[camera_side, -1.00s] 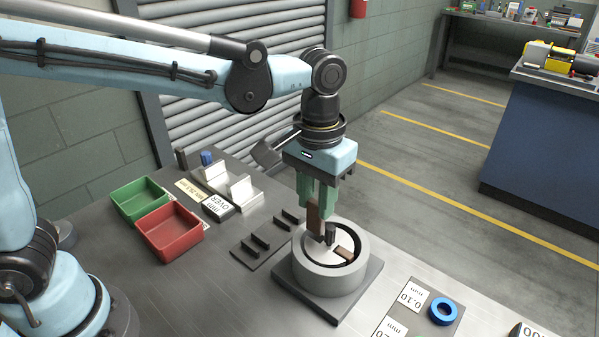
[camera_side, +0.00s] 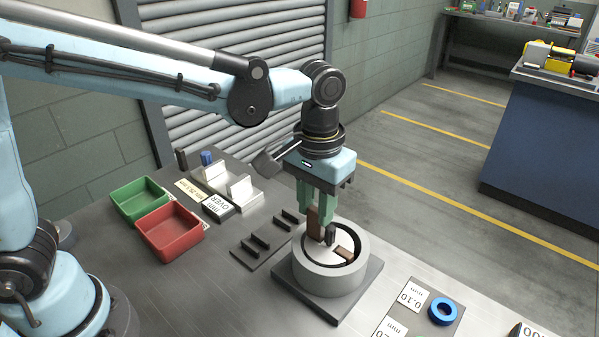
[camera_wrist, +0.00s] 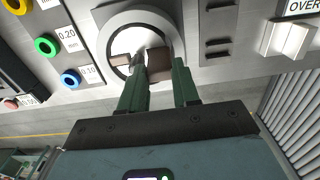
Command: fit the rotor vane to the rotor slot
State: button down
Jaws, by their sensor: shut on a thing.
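My gripper (camera_side: 320,212) is shut on a brown rotor vane (camera_side: 313,223) and holds it upright at the rotor's left side. The vane also shows between the green fingers in the wrist view (camera_wrist: 160,66). The rotor (camera_side: 316,246) is a light disc inside a grey ring housing (camera_side: 325,275), with a dark post (camera_side: 331,235) at its centre. Another brown vane (camera_side: 345,252) lies in the rotor's right side; it also shows in the wrist view (camera_wrist: 121,61). The vane's lower end is at the rotor's top; I cannot tell whether it is inside the slot, which is hidden.
The housing stands on a dark square plate (camera_side: 335,307). A rack with dark slots (camera_side: 262,243) is left of it. A red bin (camera_side: 170,232) and a green bin (camera_side: 138,200) stand further left. A blue ring (camera_side: 443,311) lies at the right.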

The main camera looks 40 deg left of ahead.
aim_at(316, 209)
jog(key=shift+f, duration=0.1)
jog(key=c, duration=0.7)
grip_release()
jog(key=shift+c, duration=0.2)
notch_tip(316, 209, up, 12)
jog(key=s+a+f+t, duration=0.3)
jog(key=a+f, duration=0.2)
jog(key=a, duration=0.3)
jog(key=s+a+f+t, duration=0.3)
jog(key=a+f+t, duration=0.1)
jog(key=a, duration=0.5)
jog(key=shift+s+f, duration=0.3)
jog(key=shift+f, duration=0.55)
